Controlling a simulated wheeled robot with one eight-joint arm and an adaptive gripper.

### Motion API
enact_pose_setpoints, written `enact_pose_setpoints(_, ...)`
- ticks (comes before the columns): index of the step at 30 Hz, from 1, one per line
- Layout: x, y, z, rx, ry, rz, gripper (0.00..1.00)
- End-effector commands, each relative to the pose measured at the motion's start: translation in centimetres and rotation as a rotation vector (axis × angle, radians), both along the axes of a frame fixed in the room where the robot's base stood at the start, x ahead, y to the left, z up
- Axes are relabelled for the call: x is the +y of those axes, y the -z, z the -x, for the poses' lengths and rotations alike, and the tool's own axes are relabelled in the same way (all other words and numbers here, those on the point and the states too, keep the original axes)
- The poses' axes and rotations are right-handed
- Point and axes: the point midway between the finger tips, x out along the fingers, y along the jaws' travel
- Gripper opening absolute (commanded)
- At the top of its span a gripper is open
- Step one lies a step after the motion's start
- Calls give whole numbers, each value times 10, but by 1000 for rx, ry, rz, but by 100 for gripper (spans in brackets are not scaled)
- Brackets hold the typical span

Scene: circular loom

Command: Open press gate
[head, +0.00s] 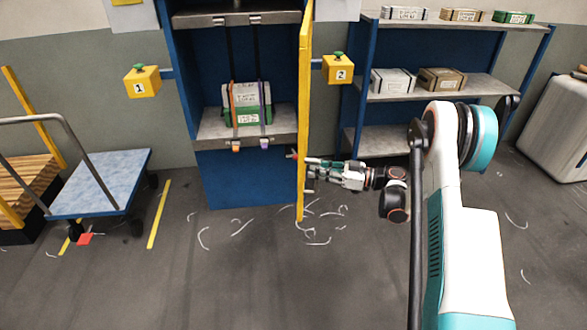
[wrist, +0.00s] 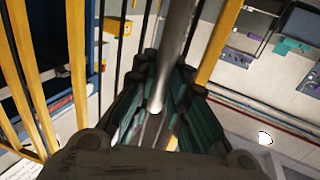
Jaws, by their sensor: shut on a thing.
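The yellow press gate (head: 304,110) shows almost edge-on in the head view, standing out from the right side of the blue press (head: 235,178). The front of the press is uncovered. My gripper (head: 312,162) is at the lower part of the gate, on its right side. In the wrist view my dark green fingers (wrist: 160,95) are closed around a grey metal bar (wrist: 180,35), which looks like the gate's handle. Yellow gate bars (wrist: 78,60) show beside it. The far part of the bar is out of frame.
A strapped bale of boxes (head: 247,102) sits on the press shelf. Yellow button boxes marked 1 (head: 140,82) and 2 (head: 337,69) flank the press. A shelf rack (head: 440,86) stands right, a blue cart (head: 100,182) left. The floor before the press is clear except for pale scraps.

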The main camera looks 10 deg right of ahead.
Motion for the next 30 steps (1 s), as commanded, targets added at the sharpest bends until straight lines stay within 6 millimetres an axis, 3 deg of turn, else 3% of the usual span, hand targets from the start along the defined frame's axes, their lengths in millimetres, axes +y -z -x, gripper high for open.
enact_pose_setpoints(6, -23, 0, 4, 1, -2, 0, 0)
enact_pose_setpoints(19, -26, 1, 5, 1, -2, 0, 0)
enact_pose_setpoints(20, -26, 1, 5, 1, -2, 0, 15)
enact_pose_setpoints(22, -26, 1, 5, 1, -2, 0, 31)
enact_pose_setpoints(30, -27, 0, 4, 1, -1, 0, 34)
